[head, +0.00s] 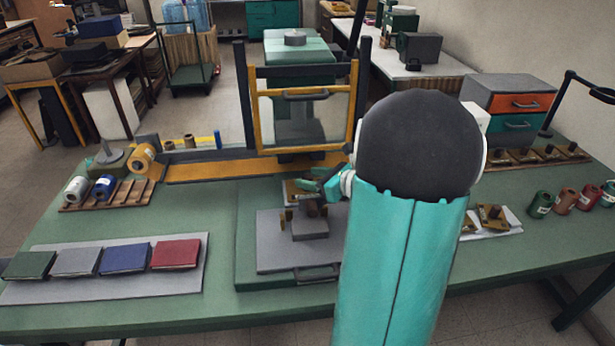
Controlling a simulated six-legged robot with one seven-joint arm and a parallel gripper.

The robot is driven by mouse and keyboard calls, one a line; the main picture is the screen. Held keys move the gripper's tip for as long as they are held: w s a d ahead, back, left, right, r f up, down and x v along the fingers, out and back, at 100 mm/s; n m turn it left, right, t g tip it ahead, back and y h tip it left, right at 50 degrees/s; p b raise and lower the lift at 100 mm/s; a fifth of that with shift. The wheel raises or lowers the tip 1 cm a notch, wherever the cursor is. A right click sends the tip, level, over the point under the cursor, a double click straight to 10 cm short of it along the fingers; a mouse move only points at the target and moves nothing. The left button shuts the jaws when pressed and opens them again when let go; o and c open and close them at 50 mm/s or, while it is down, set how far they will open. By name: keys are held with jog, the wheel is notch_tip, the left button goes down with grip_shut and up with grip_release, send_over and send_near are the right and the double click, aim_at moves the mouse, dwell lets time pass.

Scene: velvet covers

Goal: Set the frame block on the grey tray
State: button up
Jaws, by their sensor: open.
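A dark grey block with small brass-coloured parts (310,229), which looks like the frame block, sits on a flat grey plate (272,257). The plate lies on a green base with a handle at its front edge. My gripper (314,194), with teal and dark parts, is just above or at the block's top and partly hides it. It is open; whether its fingers touch the block cannot be told. Another grey tray (220,246) at the left holds green, grey, blue and red covers in a row. My large teal arm hides the table right of the plate.
A yellow upright frame with a clear panel (265,119) stands behind the plate. Brass pieces (492,217) lie on a pale tray at the right, near coloured rolls (565,200). Green tabletop (222,213) is bare between left tray and plate.

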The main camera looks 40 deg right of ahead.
jog(key=v, duration=1.1)
jog(key=shift+s+r, duration=0.15)
jog(key=shift+s, duration=0.25)
jog(key=w+a+r+n+g+y, duration=0.15)
jog(key=a+n+g, duration=0.25)
jog(key=a+n, duration=0.5)
jog(key=w+a+n+g+y, duration=0.1)
jog(key=a+n+g+y, duration=0.3)
jog(key=a, duration=0.8)
jog(key=s+a+r+n+h, duration=0.1)
jog(key=s+a+n+h, duration=0.2)
jog(key=a+n, duration=0.3)
jog(key=s+a+r+n+h, duration=0.1)
jog(key=s+a+n+h, duration=0.2)
jog(key=n, duration=1.1)
jog(key=a+h, duration=0.2)
jog(key=a, duration=0.1)
jog(key=shift+s+a+r+n+g, duration=0.3)
jog(key=shift+s+a+n+g, duration=0.05)
jog(key=shift+a+n+g, duration=0.05)
